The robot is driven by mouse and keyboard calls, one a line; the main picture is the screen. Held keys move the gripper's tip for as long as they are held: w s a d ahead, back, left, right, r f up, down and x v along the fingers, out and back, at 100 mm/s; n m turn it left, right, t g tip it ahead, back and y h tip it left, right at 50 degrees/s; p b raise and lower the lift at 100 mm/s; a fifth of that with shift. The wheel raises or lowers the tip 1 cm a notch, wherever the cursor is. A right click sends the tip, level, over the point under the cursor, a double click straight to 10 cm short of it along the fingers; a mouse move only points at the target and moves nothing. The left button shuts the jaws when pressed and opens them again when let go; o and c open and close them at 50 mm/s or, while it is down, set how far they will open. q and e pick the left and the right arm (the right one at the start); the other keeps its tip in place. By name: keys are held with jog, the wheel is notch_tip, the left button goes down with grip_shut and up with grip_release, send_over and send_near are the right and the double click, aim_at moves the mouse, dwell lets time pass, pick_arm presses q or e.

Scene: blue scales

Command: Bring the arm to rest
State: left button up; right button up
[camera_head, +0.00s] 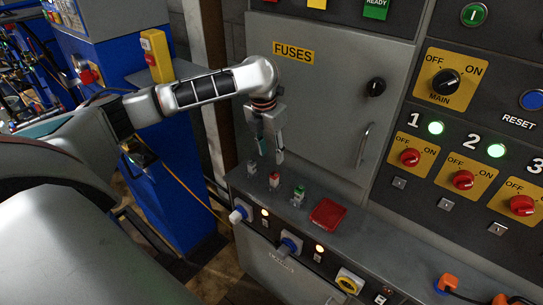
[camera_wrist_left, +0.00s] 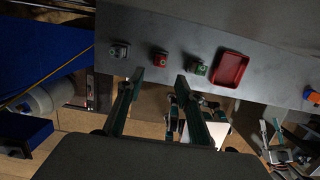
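My left arm reaches in from the left in the head view. Its gripper (camera_head: 270,160) hangs pointing down in front of the grey fuse cabinet, above the ledge of the panel. In the left wrist view the two fingers of my left gripper (camera_wrist_left: 158,80) are apart with nothing between them. Beyond the fingertips, on the ledge, are a grey fuse piece (camera_wrist_left: 119,50), a red one (camera_wrist_left: 160,59) and a green one (camera_wrist_left: 198,67). The gripper is not touching them.
A red tray (camera_head: 327,213) lies on the ledge (camera_head: 370,232). The cabinet door (camera_head: 325,110) marked FUSES is shut, with a black knob (camera_head: 376,87) and a handle. Red switches (camera_head: 410,157) and a MAIN switch (camera_head: 446,82) are at right. A blue cabinet (camera_head: 170,170) stands at left.

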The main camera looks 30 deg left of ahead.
dwell(0.7)
